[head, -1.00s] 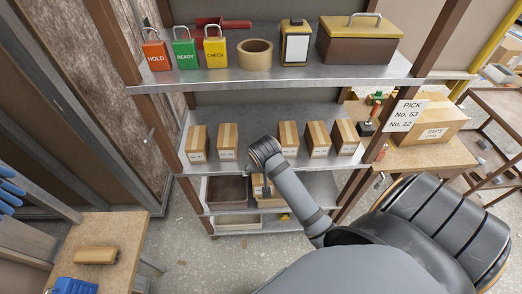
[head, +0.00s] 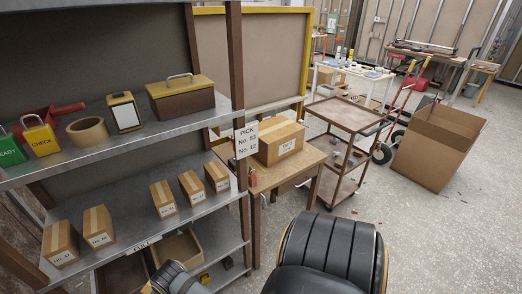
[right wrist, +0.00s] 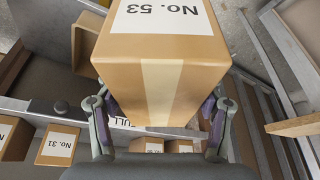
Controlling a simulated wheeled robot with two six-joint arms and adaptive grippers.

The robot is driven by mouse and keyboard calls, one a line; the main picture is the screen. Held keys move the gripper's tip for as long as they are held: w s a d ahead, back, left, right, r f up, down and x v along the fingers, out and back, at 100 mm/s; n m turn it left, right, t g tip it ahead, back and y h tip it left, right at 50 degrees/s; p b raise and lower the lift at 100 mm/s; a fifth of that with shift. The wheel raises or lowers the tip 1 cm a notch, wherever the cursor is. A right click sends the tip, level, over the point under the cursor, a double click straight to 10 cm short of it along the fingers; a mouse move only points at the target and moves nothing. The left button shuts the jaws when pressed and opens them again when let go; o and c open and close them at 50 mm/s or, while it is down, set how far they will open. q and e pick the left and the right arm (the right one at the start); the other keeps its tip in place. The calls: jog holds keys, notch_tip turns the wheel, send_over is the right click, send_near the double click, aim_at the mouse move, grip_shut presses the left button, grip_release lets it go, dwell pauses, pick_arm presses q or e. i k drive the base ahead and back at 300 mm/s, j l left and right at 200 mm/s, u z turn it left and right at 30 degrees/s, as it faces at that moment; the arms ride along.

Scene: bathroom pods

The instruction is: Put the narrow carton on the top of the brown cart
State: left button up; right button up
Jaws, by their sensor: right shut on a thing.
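The carton (right wrist: 125,75) held in front of my right wrist is tan, has a pale tape strip and is labelled No. 53. My right gripper (right wrist: 160,108) is shut on it, with a finger on each side. In the head view, part of my right arm shows at the bottom, but the gripper and held carton are not visible. The brown cart (head: 345,116) stands right of the wooden table, and its top looks empty. My left gripper is in neither current view.
The metal shelf (head: 150,225) holds several small cartons. A larger carton (head: 278,140) sits on the wooden table (head: 262,178) between shelf and cart. A large open box (head: 437,148) and a red hand truck (head: 405,100) stand right of the cart.

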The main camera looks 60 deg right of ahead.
aim_at(341, 119)
jog(key=l+z, duration=0.25)
jog(key=l, duration=0.35)
jog(key=l+z, duration=0.3)
jog(key=l, duration=0.35)
jog(key=l+z, duration=0.25)
jog(key=l, duration=0.4)
jog(key=i+l+z, duration=0.1)
jog(key=l+z, duration=0.2)
jog(key=l, duration=0.3)
